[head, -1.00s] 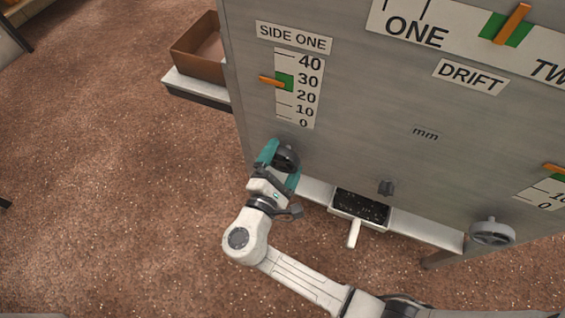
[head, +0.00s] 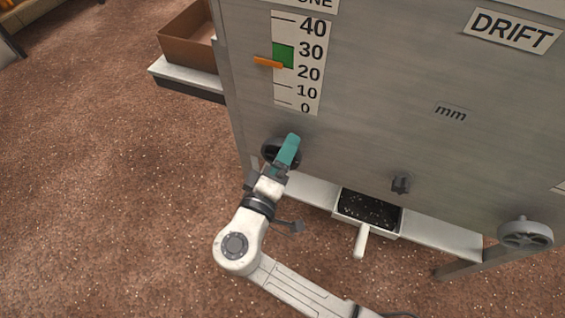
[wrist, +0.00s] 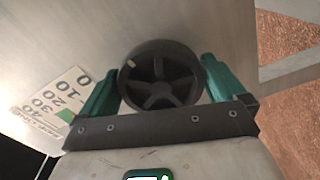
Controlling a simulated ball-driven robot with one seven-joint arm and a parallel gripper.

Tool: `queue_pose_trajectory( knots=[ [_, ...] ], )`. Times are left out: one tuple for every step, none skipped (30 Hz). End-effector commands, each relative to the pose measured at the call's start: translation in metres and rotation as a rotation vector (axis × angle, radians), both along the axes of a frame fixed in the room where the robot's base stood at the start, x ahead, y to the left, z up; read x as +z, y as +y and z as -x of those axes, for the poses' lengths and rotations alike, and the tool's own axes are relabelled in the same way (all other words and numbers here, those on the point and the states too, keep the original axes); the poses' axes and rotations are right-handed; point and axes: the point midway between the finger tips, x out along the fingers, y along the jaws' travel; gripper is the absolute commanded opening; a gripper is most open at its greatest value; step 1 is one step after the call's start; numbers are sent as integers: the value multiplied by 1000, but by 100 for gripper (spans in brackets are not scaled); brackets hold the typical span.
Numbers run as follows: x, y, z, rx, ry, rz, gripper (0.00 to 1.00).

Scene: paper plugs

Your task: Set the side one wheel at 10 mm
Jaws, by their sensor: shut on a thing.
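The dark side one wheel (head: 269,149) is on the grey panel below its scale. In the wrist view the spoked wheel (wrist: 160,90) sits between the two teal fingers of my gripper (wrist: 161,80), one at each side of its rim. My gripper (head: 284,150) is shut on the wheel and covers part of it in the head view. The side one scale (head: 303,92) runs from 0 to 40. Its orange pointer (head: 268,62) sits at the lower edge of the green band (head: 284,51), a little above or at 20.
A tray of dark bits (head: 368,211) with a white handle sits on the ledge below the panel. A small dark knob (head: 400,184) and a grey wheel (head: 525,233) are to the right. A brown box (head: 187,39) stands behind at left. The floor at left is clear.

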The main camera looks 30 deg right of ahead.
Motion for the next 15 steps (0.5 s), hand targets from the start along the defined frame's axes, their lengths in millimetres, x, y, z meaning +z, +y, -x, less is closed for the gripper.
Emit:
queue_pose_trajectory(
  knots=[
    [-8,1,1,2,-34,-27,67],
    [-8,1,1,2,-57,-44,67],
    [-8,1,1,1,-88,-66,67],
    [-9,1,1,1,-110,-83,67],
    [-9,1,1,1,-133,-99,67],
    [-9,1,1,1,-164,-122,67],
    [-9,1,0,2,-188,-138,67],
    [-10,1,0,2,-209,-154,67],
    [-10,1,0,2,-239,-176,67],
    [-10,1,0,2,-263,-193,67],
    [-10,2,0,2,-284,-208,67],
    [-10,2,0,1,-312,-229,67],
    [-10,2,0,1,-333,-244,67],
    [-10,1,0,1,-353,-259,67],
    [-10,1,-1,0,-378,-279,67]
  ],
)
